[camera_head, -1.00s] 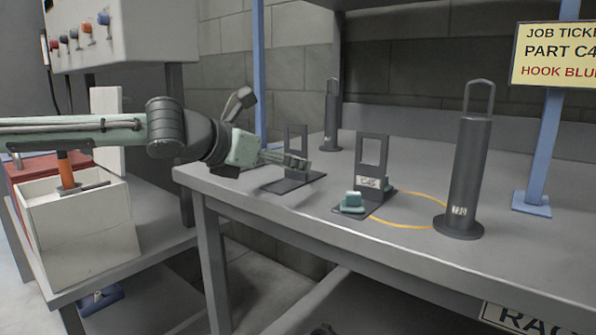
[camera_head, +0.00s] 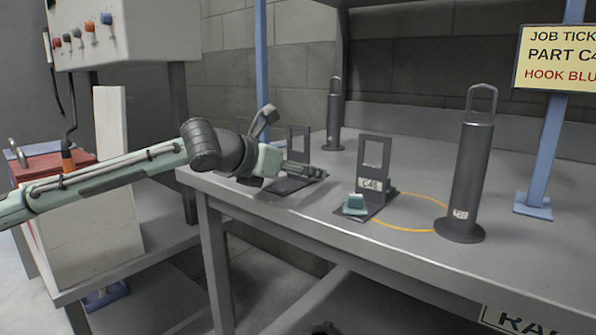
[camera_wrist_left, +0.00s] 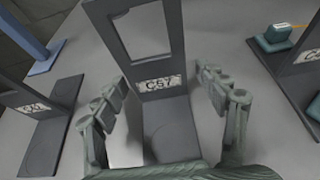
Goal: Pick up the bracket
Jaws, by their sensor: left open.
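A dark bracket tagged C45 (camera_head: 374,155), an upright plate with a window on a flat base, stands on the bench with teal blocks on its base. A second bracket (camera_head: 298,132) stands left of it, partly behind my left gripper (camera_head: 318,171). In the wrist view this bracket (camera_wrist_left: 150,60), its tag hard to read, stands between the open fingers of my left gripper (camera_wrist_left: 160,92); I see no grip on it. A third bracket (camera_wrist_left: 50,105) is at the left there. A bracket base with teal blocks (camera_wrist_left: 275,38) shows at the right. My right gripper is out of view.
A dark cylinder with a loop handle (camera_head: 466,180) stands at the right, and a similar one (camera_head: 333,118) at the back. A yellow ring (camera_head: 405,228) lies on the bench (camera_head: 300,220). A job ticket (camera_head: 556,57) hangs by a blue post (camera_head: 545,150).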

